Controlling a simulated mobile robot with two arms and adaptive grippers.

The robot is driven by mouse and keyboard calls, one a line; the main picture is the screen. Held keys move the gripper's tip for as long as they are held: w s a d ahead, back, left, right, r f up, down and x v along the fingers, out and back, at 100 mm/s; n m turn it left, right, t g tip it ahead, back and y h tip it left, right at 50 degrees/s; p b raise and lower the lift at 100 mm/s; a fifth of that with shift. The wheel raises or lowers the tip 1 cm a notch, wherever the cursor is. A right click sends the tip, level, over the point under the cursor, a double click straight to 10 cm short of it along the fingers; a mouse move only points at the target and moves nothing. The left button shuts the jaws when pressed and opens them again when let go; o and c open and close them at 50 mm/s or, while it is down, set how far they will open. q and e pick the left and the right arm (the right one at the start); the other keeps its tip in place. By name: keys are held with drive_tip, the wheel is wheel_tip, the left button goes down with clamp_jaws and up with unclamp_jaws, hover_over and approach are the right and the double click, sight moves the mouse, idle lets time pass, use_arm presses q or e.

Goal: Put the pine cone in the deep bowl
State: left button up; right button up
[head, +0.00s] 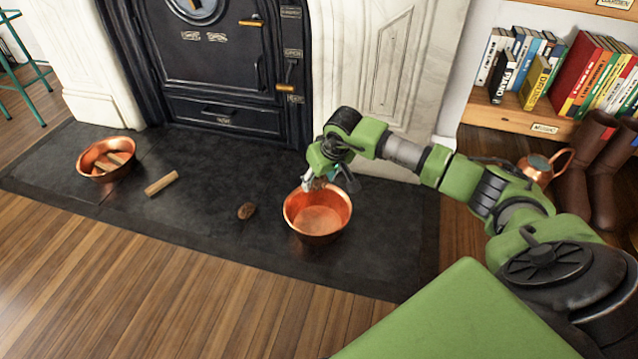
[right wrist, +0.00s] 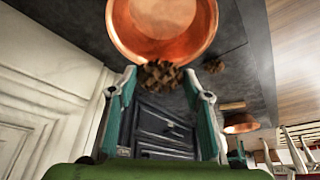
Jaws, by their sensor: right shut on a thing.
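The copper bowl (head: 318,222), which looks deep, stands on the dark hearth right of centre. Its visible inside is empty. It fills the top of the right wrist view (right wrist: 203,45). My right gripper (head: 325,181) is over the bowl's far rim. In the right wrist view it is shut on a brown, scaly pine cone (right wrist: 158,75) held between the fingertips, overlapping the bowl's edge there. The cone is mostly hidden in the head view, and its height above the rim is hard to tell. My left gripper is not in view.
A second brown cone-like object (head: 246,211) lies on the hearth left of the bowl. Further left are a wooden stick (head: 161,184) and another copper bowl (head: 92,171) holding sticks. The black stove (head: 215,60) stands behind; boots (head: 590,170) and a bookshelf are at right.

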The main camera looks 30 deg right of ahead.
sight(322, 185)
wheel_tip(322, 185, down, 11)
drive_tip(key=b, duration=0.8)
drive_tip(key=o, duration=0.9)
wheel_tip(322, 185, up, 7)
drive_tip(key=p, duration=0.5)
drive_tip(key=shift+r, duration=0.2)
drive_tip(key=shift+f, duration=0.15)
